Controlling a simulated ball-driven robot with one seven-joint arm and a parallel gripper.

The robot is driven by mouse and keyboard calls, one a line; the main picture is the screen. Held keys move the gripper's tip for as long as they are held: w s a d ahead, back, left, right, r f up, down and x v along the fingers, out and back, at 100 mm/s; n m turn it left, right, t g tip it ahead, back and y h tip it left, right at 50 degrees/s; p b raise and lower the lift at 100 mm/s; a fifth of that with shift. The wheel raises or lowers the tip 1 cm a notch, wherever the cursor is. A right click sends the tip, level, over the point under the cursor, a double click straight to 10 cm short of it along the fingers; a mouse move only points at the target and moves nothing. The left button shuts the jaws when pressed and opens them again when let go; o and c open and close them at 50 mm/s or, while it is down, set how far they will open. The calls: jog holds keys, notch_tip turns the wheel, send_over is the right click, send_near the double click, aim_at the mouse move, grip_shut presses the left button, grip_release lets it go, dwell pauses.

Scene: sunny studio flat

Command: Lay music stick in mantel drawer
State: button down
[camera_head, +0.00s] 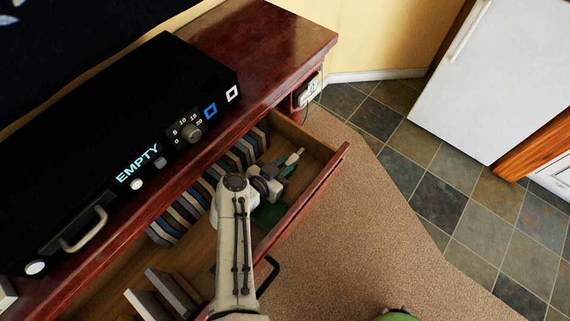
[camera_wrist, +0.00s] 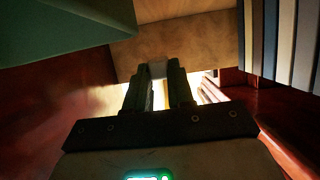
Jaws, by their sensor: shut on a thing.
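The mantel drawer (camera_head: 318,190) is pulled open below the dark red wooden mantel top. My gripper (camera_head: 289,166) is low at the drawer's right end, inside or just over it; its exact height is unclear. Its fingers are shut on a small pale piece, apparently the music stick (camera_head: 295,157), whose tip shows beyond the fingers. In the wrist view my gripper (camera_wrist: 161,88) has dark fingers with the small grey stick (camera_wrist: 157,70) between them. Most of the stick is hidden by the fingers. A wooden drawer wall (camera_wrist: 190,45) is close ahead.
A row of upright cases or books (camera_head: 205,190) fills the drawer's back side; they also show in the wrist view (camera_wrist: 287,40). A dark green item (camera_head: 270,212) lies near my wrist. More books (camera_head: 165,292) stand further left. A black device (camera_head: 110,140) sits on the mantel.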

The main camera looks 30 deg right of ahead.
jog(key=shift+f, duration=0.3)
jog(key=c, duration=1)
grip_release()
jog(key=shift+r, duration=0.25)
jog(key=v, duration=0.4)
jog(key=b+v, duration=0.1)
jog(key=v, duration=0.7)
jog(key=shift+r, duration=0.5)
